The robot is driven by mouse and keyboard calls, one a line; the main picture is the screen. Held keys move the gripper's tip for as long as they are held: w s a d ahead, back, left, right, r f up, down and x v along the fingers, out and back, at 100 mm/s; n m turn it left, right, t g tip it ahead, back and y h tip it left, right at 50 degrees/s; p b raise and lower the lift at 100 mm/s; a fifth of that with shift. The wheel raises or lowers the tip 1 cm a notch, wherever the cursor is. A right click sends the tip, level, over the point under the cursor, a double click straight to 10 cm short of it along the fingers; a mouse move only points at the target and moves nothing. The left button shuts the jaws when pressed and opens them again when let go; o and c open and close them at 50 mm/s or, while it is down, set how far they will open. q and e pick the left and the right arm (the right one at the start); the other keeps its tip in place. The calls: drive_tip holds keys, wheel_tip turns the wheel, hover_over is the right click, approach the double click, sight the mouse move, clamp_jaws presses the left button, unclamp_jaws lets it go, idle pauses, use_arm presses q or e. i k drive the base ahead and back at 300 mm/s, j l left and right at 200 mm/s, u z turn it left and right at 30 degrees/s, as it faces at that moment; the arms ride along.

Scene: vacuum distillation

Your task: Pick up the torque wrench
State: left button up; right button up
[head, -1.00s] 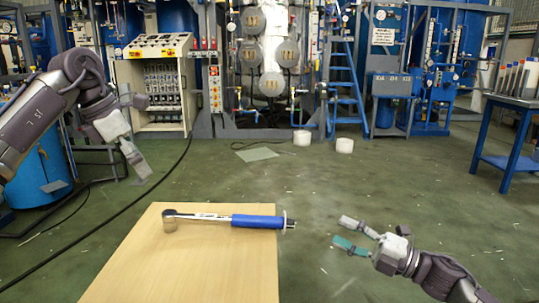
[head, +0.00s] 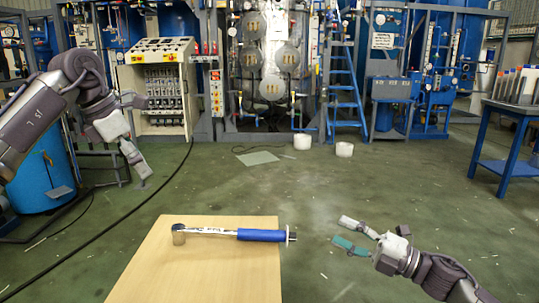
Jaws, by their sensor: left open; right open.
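The torque wrench (head: 262,235) lies flat on the wooden table (head: 215,275) near its far edge. It has a silver head at the left and a blue handle at the right, and the handle's end reaches past the table's right edge. My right gripper (head: 345,233) is open and empty to the right of the handle's end, with its fingers pointing left towards it and a gap between them. My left gripper (head: 140,165) is up at the left, beyond the table and clear of the wrench. It is open and holds nothing.
A blue bench (head: 510,140) with several items on it stands at the right. A blue ladder (head: 344,90), a control panel (head: 160,50) and process equipment line the back. A black cable runs along the left.

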sight(179, 231)
drive_tip(key=k+j, duration=0.25)
drive_tip(key=k, duration=0.2)
drive_tip(key=k+j, duration=0.3)
drive_tip(key=k, duration=0.1)
